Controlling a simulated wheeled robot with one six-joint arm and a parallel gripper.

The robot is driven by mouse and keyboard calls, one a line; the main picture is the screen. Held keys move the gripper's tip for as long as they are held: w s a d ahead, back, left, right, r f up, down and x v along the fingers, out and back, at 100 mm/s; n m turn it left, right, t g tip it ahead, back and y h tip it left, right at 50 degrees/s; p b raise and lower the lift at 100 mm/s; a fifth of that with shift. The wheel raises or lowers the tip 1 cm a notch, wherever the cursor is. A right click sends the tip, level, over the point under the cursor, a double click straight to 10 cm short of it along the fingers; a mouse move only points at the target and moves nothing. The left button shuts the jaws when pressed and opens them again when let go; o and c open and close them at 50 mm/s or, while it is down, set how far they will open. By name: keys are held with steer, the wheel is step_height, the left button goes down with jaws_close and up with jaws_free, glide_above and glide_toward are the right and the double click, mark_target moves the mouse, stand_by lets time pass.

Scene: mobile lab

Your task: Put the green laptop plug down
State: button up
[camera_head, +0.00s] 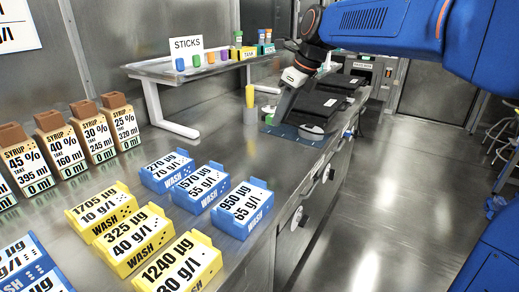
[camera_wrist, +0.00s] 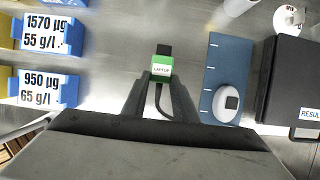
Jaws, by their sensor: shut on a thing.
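The green laptop plug (camera_wrist: 161,70), with a black tip and a "LAPTOP" label, is between the fingertips of my gripper (camera_wrist: 160,84) in the wrist view. The gripper is shut on it. A dark cable runs from the plug back between the fingers. The steel bench (camera_wrist: 120,50) is below; I cannot tell whether the plug touches it.
A blue mat (camera_wrist: 221,55) with a white round device (camera_wrist: 228,101) lies right of the plug. A black case (camera_wrist: 290,75) is beyond it. Blue wash boxes (camera_wrist: 45,90) stand at left. Bare bench lies between.

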step_height(320, 180, down, 6)
steer(key=shift+a+r, duration=0.1)
steer(key=shift+a, duration=0.05)
steer(key=shift+f, duration=2)
steer(key=shift+f, duration=0.6)
steer(key=o, duration=1.1)
steer(key=shift+c, duration=0.2)
